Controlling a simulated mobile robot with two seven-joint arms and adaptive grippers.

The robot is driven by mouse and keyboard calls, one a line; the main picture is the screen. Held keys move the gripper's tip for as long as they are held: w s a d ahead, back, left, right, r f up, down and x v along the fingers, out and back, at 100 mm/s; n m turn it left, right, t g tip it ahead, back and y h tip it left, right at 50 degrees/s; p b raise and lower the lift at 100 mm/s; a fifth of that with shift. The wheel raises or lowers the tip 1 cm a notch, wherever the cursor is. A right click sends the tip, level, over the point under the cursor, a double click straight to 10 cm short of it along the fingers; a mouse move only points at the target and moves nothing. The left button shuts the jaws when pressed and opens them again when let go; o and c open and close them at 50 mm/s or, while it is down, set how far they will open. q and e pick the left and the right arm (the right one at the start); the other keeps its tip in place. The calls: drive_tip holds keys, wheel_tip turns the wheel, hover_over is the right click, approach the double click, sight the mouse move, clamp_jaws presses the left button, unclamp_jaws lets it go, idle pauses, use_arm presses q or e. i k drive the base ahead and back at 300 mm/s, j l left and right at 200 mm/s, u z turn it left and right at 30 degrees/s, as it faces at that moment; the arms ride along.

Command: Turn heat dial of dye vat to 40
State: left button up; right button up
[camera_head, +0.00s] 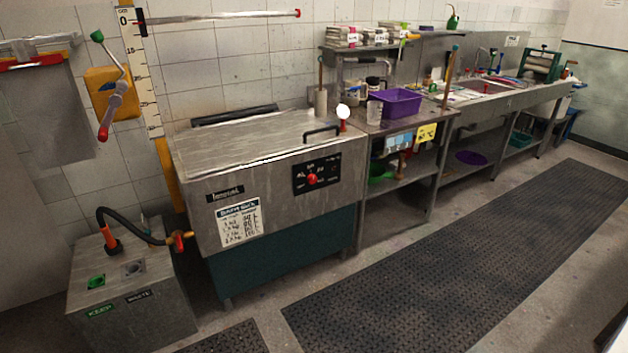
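The dye vat (222,187) is a large steel box with a flat closed lid (255,138) and a dark green lower part, standing against the tiled wall left of centre. Its heat dial is a red knob (312,179) on a black panel (329,170) at the right of the vat's front face. The panel's markings are too small to read, so I cannot tell the dial's setting. A black handle (322,129) sits at the lid's right end. Neither of my grippers shows in this view.
A steel box with green and grey ports (135,310) stands at lower left, with a black hose (125,217) towards the vat. A shelf bench (398,222) with a purple tub (396,103) adjoins the vat's right. Black floor mats (450,262) lie in front; that floor is clear.

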sight(311, 179)
drive_tip(key=i+j, duration=0.15)
drive_tip(key=i, duration=0.2)
drive_tip(key=i+j, duration=0.15)
drive_tip(key=i, duration=0.25)
drive_tip(key=i+j, duration=0.15)
drive_tip(key=i, duration=0.2)
drive_tip(key=i+l, duration=0.9)
drive_tip(key=l, duration=0.45)
drive_tip(key=i+l, duration=0.15)
drive_tip(key=l, duration=0.8)
drive_tip(key=i+z, duration=0.05)
